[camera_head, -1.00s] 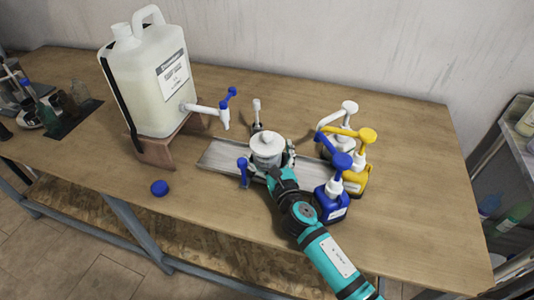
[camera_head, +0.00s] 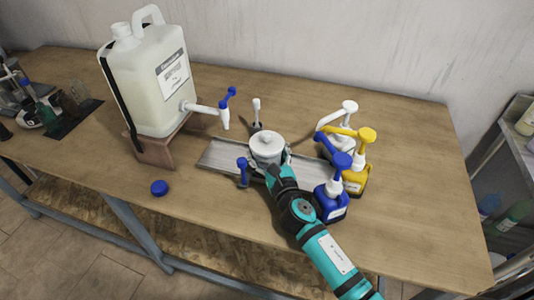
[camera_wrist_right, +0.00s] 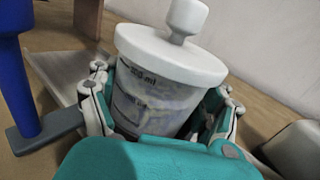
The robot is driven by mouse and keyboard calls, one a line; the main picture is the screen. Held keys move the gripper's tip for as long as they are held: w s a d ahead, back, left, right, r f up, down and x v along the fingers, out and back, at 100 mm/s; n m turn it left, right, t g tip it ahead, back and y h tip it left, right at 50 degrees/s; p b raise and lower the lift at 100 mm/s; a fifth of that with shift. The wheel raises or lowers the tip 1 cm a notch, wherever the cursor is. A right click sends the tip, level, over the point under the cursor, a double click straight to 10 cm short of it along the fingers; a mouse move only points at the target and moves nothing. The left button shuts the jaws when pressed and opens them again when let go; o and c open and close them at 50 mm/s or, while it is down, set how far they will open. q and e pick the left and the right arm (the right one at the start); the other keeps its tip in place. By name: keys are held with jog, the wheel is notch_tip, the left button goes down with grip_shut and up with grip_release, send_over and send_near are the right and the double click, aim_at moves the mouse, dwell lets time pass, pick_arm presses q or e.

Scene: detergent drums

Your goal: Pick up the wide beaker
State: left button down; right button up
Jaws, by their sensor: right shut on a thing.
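The wide beaker (camera_head: 266,155) is a squat clear cup with ml marks and a white lid with a round knob. It is at the grey tray (camera_head: 222,154) in the middle of the bench. In the right wrist view the beaker (camera_wrist_right: 150,105) leans slightly in the picture, and its lower part is hidden by my gripper. My right gripper (camera_head: 270,170) is shut on the beaker, with a finger on each side below the lid; it also fills the right wrist view (camera_wrist_right: 165,120). I cannot tell whether the beaker touches the tray. My left gripper is out of view.
A large detergent drum (camera_head: 150,85) with a tap stands on a wooden stand (camera_head: 155,150) at left. A blue-handled thing (camera_head: 242,168) is close left of the beaker. Blue (camera_head: 331,203) and yellow (camera_head: 356,178) pump bottles crowd the right. A blue cap (camera_head: 159,188) lies in front.

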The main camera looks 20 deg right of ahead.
notch_tip(320, 180, up, 9)
jog(key=p, duration=0.3)
jog(key=shift+p, duration=0.4)
jog(key=shift+r, duration=0.55)
jog(key=o, duration=0.9)
jog(key=shift+c, duration=0.2)
jog(key=c, duration=1)
notch_tip(320, 180, up, 16)
jog(key=p, duration=0.8)
jog(key=shift+f+p, duration=0.15)
jog(key=shift+p, duration=0.25)
jog(key=shift+c, duration=0.2)
notch_tip(320, 180, down, 8)
jog(key=shift+f, duration=0.25)
notch_tip(320, 180, up, 9)
send_over(267, 133)
jog(key=shift+f, duration=0.2)
jog(key=f, duration=0.7)
jog(key=shift+s+f, duration=0.2)
jog(key=shift+f, duration=0.15)
jog(key=shift+c, duration=0.5)
notch_tip(267, 133, up, 7)
notch_tip(267, 133, down, 7)
jog(key=shift+w, duration=0.2)
